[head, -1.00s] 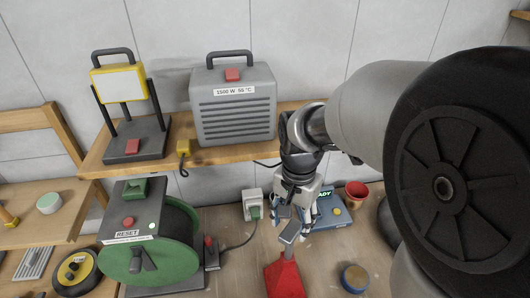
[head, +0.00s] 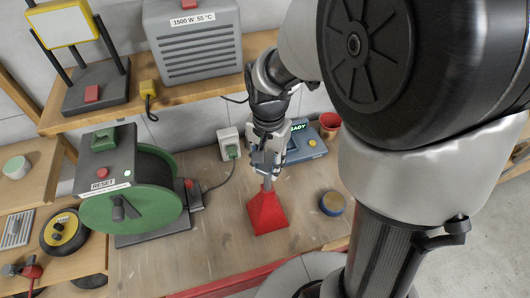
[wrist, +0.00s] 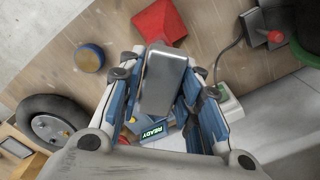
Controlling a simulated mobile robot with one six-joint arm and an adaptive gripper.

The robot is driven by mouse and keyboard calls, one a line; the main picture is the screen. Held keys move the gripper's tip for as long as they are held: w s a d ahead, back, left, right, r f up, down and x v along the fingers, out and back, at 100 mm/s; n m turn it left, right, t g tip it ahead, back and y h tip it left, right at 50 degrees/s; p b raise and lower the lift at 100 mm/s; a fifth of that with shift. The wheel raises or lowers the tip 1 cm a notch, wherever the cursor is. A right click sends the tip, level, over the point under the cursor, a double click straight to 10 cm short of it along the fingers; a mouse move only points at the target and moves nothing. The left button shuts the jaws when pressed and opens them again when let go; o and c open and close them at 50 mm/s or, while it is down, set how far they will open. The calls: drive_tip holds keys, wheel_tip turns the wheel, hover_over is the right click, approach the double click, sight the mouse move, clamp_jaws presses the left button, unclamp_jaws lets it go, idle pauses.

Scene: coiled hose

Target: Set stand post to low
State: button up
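The red pyramid-shaped stand (head: 267,212) stands on the bench. A grey post (head: 267,183) rises from its top. In the wrist view the red stand (wrist: 160,24) is at the top. The grey metal end of the post (wrist: 165,78) is large and close, between the blue-sided fingers. My gripper (head: 268,165) is right above the stand, its fingers on either side of the post's upper part. In the wrist view my gripper (wrist: 162,75) looks open, with small gaps beside the post. I cannot tell whether either finger touches it. The post's lower part is hidden in the wrist view.
A green cable reel (head: 130,205) stands left of the stand. A blue-rimmed round tin (head: 332,203) is to its right. A blue device with a READY display (head: 308,142) and a red pot (head: 329,123) are behind. A heater (head: 195,40) and work lamp (head: 78,40) stand on the shelf.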

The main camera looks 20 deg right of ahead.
clamp_jaws()
drive_tip(key=shift+f, duration=0.1)
wheel_tip(320, 180, down, 5)
drive_tip(key=b, duration=0.3)
drive_tip(key=shift+r, duration=0.25)
drive_tip(key=o, duration=0.5)
unclamp_jaws()
wheel_tip(320, 180, up, 12)
drive_tip(key=shift+r, duration=0.1)
